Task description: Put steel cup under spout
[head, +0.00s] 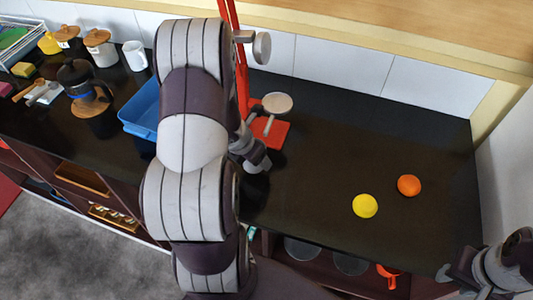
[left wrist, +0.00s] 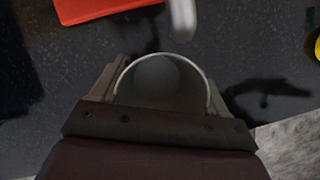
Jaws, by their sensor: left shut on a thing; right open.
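The steel cup (left wrist: 165,78) is between the fingers of my left gripper (left wrist: 160,92) in the left wrist view, its rim showing as a pale arc. My left gripper is shut on it. In the head view my left gripper (head: 256,160) is just in front of the red press (head: 272,134), and the cup is not clearly visible there. A pale rod-like part, possibly the spout (left wrist: 183,18), is just beyond the cup beside the red base (left wrist: 100,8). The cup looks apart from the red base. My right gripper (head: 462,272) is open and empty at the lower right.
A yellow fruit (head: 365,206) and an orange (head: 409,185) lie on the dark counter at right. A blue bin (head: 142,112) stands left of my arm. The counter's right half is mostly clear.

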